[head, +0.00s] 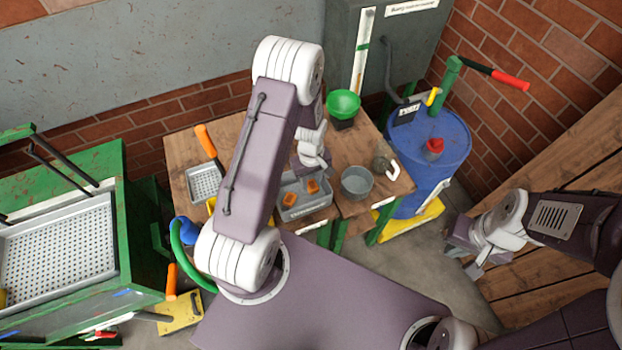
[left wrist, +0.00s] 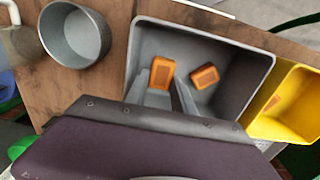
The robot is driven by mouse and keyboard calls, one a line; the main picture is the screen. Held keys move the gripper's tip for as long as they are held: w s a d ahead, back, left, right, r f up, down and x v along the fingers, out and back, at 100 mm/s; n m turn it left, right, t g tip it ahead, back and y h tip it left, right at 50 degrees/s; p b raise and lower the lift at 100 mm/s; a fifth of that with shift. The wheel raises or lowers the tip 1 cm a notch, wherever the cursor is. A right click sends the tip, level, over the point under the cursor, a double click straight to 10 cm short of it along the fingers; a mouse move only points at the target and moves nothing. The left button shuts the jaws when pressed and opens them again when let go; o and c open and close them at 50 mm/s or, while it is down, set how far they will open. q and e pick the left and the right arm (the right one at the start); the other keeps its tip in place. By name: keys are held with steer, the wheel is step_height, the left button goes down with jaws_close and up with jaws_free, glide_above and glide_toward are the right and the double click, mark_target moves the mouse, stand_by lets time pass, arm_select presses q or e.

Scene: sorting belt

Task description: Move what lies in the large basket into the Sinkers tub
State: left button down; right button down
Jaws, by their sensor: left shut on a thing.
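A grey tub (head: 303,208) stands on the wooden table with two orange blocks in it; its label is too small to read. The tub (left wrist: 262,72) fills the middle of the left wrist view. My left gripper (left wrist: 163,92) reaches into it and is shut on one orange block (left wrist: 162,73). The other orange block (left wrist: 205,76) lies to the right, apart from the fingers. In the head view, my left gripper (head: 318,165) is beside the tub, partly hidden. My right gripper (head: 478,262) hangs over the floor at the right; its fingers are unclear. A perforated basket (head: 203,183) stands at the table's left.
A round metal pot (head: 356,182) stands right of the tub. A yellow tub (left wrist: 290,105) adjoins it in the left wrist view. A green funnel (head: 343,104) is behind, a blue drum (head: 430,160) to the right. A perforated tray (head: 60,245) lies in the green frame at left.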

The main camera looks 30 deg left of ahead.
arm_select(q)
steer(key=shift+f+b, duration=0.5)
steer(key=shift+f, duration=0.1)
steer(key=c, duration=1.3)
jaws_free()
steer(key=shift+r, duration=0.1)
steer(key=shift+c, duration=0.2)
